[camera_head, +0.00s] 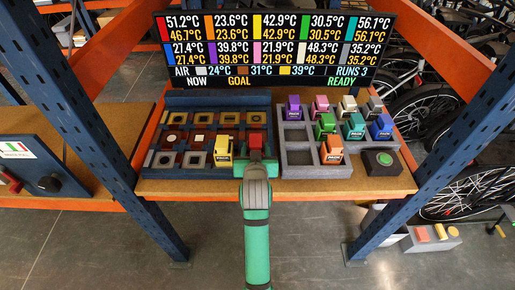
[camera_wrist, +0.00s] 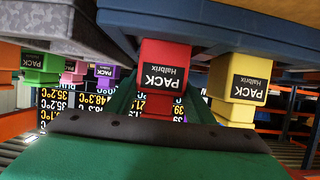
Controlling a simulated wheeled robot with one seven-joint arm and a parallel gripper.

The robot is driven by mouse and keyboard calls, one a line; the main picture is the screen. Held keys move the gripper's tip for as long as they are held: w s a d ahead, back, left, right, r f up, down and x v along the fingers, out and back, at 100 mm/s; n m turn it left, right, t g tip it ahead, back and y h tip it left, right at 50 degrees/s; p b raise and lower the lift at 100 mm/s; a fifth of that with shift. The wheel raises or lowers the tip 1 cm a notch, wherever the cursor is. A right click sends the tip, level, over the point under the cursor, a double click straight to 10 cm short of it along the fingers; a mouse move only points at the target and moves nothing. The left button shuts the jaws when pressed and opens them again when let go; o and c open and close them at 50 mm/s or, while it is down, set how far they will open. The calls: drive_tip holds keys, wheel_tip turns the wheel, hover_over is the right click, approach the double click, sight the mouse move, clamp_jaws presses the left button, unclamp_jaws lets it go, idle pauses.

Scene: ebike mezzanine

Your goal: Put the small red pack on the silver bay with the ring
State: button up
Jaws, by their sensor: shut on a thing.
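The small red pack (camera_head: 256,141) is at the right side of the blue tray of bays (camera_head: 205,97), right of a yellow pack (camera_head: 223,152). My gripper (camera_head: 256,160) is shut on it from the front. In the wrist view, which is upside down, the red pack (camera_wrist: 163,72) shows between the green fingers, close against the tray; I cannot tell whether it rests in a bay. The tray's bays are silver, brown and yellowish squares. A silver bay (camera_head: 164,159) shows at front left; its inner mark and which silver bay has the ring are too small to tell.
A grey rack (camera_head: 300,172) at right holds several coloured packs, including an orange pack (camera_head: 332,150), and has empty slots. A green button (camera_head: 384,158) stands right of it. A temperature display (camera_head: 275,48) reading READY stands behind. Blue posts (camera_head: 85,125) flank the bench.

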drive_tip(key=o, duration=1.4)
drive_tip(key=shift+s+f, duration=0.1)
